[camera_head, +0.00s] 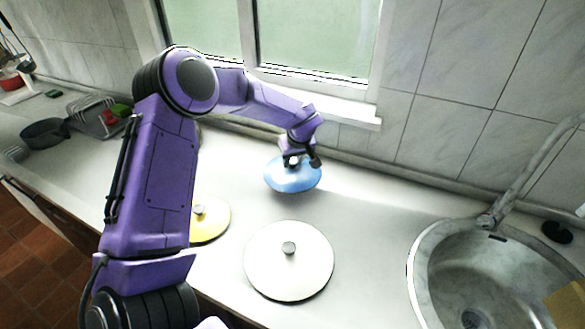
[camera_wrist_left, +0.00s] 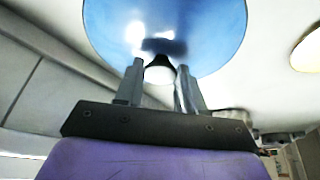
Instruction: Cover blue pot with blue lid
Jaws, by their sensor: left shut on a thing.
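The blue lid (camera_head: 292,178) is a round, glossy disc near the back of the counter, below the window. My left gripper (camera_head: 294,161) is above it, shut on its knob. In the left wrist view the lid (camera_wrist_left: 205,35) fills the top middle, and its pale knob (camera_wrist_left: 159,72) sits between the two fingers of the left gripper (camera_wrist_left: 159,75). I cannot tell whether the lid is raised or resting on something. No blue pot can be made out; my left arm covers part of the counter. My right gripper is not in view.
A white lid (camera_head: 289,268) lies nearer on the counter, and a yellow lid (camera_head: 210,221) is partly behind my left arm. A sink (camera_head: 425,250) with a tap is at right. A dark pan (camera_head: 45,132) and a rack (camera_head: 97,118) stand far left. Counter right of the blue lid is clear.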

